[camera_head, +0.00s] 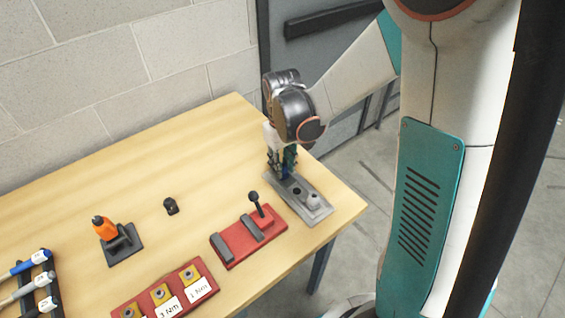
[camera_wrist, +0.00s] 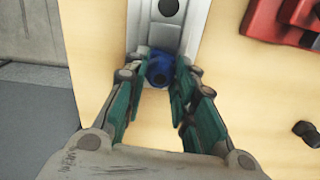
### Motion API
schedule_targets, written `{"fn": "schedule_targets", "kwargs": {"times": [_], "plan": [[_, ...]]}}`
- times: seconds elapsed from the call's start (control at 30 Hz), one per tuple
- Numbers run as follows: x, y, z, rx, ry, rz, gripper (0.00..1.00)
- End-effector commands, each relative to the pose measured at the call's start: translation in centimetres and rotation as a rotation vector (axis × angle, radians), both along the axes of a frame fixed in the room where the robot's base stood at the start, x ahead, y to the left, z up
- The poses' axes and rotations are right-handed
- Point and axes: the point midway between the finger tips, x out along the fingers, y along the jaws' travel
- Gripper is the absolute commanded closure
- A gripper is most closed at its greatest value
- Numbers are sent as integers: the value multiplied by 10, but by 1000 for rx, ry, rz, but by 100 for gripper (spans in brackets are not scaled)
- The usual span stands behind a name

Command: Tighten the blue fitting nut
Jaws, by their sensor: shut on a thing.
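The blue fitting nut (camera_wrist: 160,70) sits at the near end of a grey metal plate in the wrist view, between the teal fingertips of my gripper (camera_wrist: 160,76). The fingers are shut on it from both sides. In the head view my gripper (camera_head: 281,172) points down at the far end of the grey plate (camera_head: 318,213). The nut is mostly hidden there by the fingers. The plate also shows in the wrist view (camera_wrist: 190,28), with a dark round hole beyond the nut. How far the nut is turned cannot be told.
A pale fitting (camera_head: 313,200) stands on the plate's near end. A red base with an upright black-knobbed lever (camera_head: 254,205) is close by.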

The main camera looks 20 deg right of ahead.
Motion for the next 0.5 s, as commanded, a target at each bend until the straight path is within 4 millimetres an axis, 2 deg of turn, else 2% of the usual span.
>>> {"fn": "schedule_targets", "kwargs": {"times": [0.17, 0.43, 0.47, 0.5], "plan": [[0, 0, 0, -1, 0, -72, 99], [0, 0, 0, -1, 0, -75, 99], [0, 0, 0, -1, 0, -75, 68], [0, 0, 0, -1, 0, -74, 59]]}}
